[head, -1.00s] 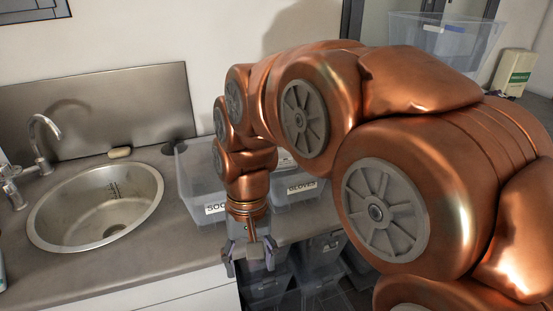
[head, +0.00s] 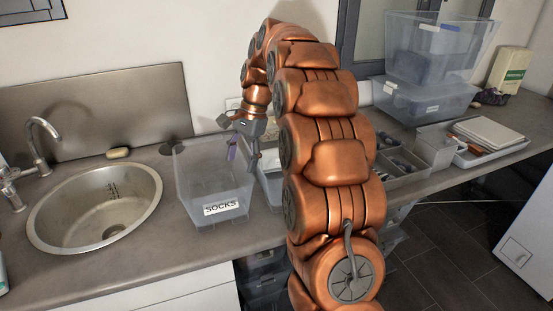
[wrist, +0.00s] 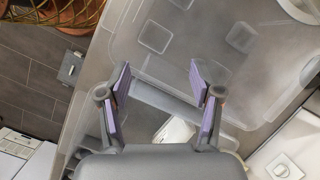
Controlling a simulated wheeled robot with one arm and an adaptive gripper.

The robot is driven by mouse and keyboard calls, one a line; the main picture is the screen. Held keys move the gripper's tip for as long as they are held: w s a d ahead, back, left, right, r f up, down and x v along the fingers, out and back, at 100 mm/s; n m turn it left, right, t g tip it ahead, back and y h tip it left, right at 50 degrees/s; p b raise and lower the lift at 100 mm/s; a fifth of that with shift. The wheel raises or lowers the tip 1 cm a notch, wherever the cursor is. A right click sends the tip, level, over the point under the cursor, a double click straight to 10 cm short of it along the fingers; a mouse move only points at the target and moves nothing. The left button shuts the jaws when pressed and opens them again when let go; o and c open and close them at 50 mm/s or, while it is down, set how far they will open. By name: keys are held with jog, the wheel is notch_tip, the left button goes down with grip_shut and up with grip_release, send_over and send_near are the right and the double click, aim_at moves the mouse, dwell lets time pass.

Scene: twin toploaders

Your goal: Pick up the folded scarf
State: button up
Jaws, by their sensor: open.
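I cannot pick out a folded scarf in either view. My gripper (head: 243,155) is open and empty, its fingers pointing down over the clear bin labelled SOCKS (head: 225,208). In the wrist view my gripper (wrist: 160,85) shows its two purple-padded fingers spread apart, with clear plastic bin surfaces (wrist: 225,75) beyond them. A small white patch (wrist: 175,131) shows between the fingers; I cannot tell what it is. A second clear bin (head: 270,190) stands right of the SOCKS bin, mostly hidden behind my arm.
A sink (head: 95,205) with a tap lies at the left. Stacked clear bins (head: 425,100) stand at the back right. A divided organizer (head: 405,177) and a tray (head: 510,150) with flat pale items lie on the right counter. The front counter edge is clear.

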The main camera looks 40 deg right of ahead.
aim_at(278, 149)
jog(key=w+d+f+m, duration=0.1)
jog(key=w+d+m, duration=0.1)
jog(key=d, duration=0.4)
jog(key=w+d+f+m+t, duration=0.1)
jog(key=w+d+f+m, duration=0.1)
jog(key=d, duration=0.4)
jog(key=w+d+f+m+p, duration=0.1)
jog(key=w+d+f+m, duration=0.1)
jog(key=d, duration=0.4)
jog(key=shift+w+d+m+t+y, duration=0.2)
jog(key=shift+w+m+t+y, duration=0.1)
jog(key=shift+w+m, duration=0.45)
jog(key=shift+b+x, duration=0.6)
jog(key=shift+x, duration=0.65)
jog(key=shift+f, duration=0.15)
jog(key=shift+w+f, duration=0.1)
jog(key=shift+p+x, duration=0.95)
jog(key=shift+x, duration=1.45)
jog(key=shift+d+f, duration=0.15)
jog(key=shift+f, duration=0.15)
grip_shut()
